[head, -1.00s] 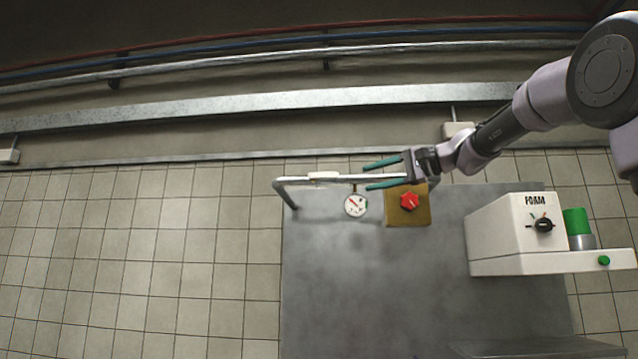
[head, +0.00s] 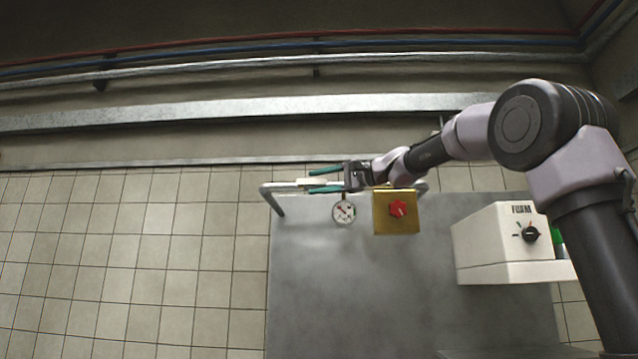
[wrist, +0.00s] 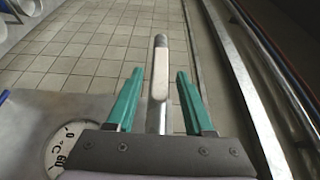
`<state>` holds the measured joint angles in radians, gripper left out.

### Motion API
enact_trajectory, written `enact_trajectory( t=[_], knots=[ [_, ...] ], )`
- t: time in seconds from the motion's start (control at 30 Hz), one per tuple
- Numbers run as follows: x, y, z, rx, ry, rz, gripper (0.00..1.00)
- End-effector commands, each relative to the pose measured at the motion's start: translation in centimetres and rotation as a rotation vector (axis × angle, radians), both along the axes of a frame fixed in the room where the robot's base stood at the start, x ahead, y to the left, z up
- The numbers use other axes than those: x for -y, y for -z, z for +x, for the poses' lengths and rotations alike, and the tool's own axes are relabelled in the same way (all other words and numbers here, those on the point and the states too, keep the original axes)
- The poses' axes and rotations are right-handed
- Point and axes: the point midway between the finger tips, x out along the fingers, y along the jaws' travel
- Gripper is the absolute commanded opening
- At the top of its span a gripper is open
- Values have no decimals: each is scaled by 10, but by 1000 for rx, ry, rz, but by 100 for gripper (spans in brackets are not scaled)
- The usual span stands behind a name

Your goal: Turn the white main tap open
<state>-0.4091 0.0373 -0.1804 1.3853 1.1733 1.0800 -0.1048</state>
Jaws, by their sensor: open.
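The white main tap is a slim white lever (head: 311,183) lying along the grey pipe (head: 274,188) at the back edge of the metal panel. In the wrist view the white lever (wrist: 160,68) runs straight ahead along the pipe, its near part between my finger tips. My gripper (head: 312,181) is open, with teal fingers pointing left, one on each side of the lever in the picture. In the wrist view my gripper (wrist: 159,78) shows gaps on both sides of the lever. Whether the fingers are level with it in height I cannot tell.
A round gauge (head: 343,213) and a yellow box (head: 381,224) with a red knob (head: 398,208) sit close by my gripper. A white FOAM machine (head: 490,250) stands at right. The metal panel (head: 340,300) is bare in front; the tiled floor (head: 150,260) is clear at left.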

Motion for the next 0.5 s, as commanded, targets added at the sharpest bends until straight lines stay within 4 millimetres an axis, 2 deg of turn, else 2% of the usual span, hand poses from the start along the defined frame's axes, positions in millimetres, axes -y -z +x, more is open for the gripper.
enact_trajectory(
  t=[0.2, 0.33, 0.37, 0.5],
  knots=[
    [0, 0, 0, 0, 0, 0, 52],
    [0, 0, 0, 0, 0, 0, 3],
    [0, 0, 0, 0, 0, 0, 0],
    [0, 0, 0, 0, 0, -1, 0]
  ],
)
